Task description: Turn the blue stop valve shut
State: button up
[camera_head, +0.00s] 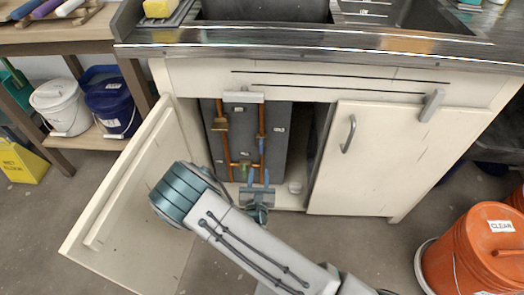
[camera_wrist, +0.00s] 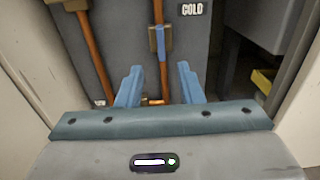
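The blue stop valve (camera_wrist: 164,44) is a blue lever beside a brass body on the right copper pipe. It points along the upright pipe. It shows small in the head view (camera_head: 262,144) inside the open cabinet. My gripper (camera_wrist: 158,73) is open, with its two blue fingers apart and nothing held. In the wrist view the fingertips are below the valve, on either side of the pipe, with no visible contact. In the head view my gripper (camera_head: 258,177) is low in the cabinet opening, below the valve.
The left cabinet door (camera_head: 130,195) stands open beside my arm; the right door (camera_head: 372,160) is closed. Another copper pipe (camera_wrist: 92,50) runs on the left. A COLD label (camera_wrist: 193,9) is on the grey back panel. An orange bucket (camera_head: 475,255) stands on the right floor.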

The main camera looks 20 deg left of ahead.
aim_at(261, 149)
jog(key=b+x, duration=0.2)
jog(key=x, duration=0.9)
jog(key=shift+w+r, duration=0.1)
jog(key=shift+w, duration=0.05)
grip_shut()
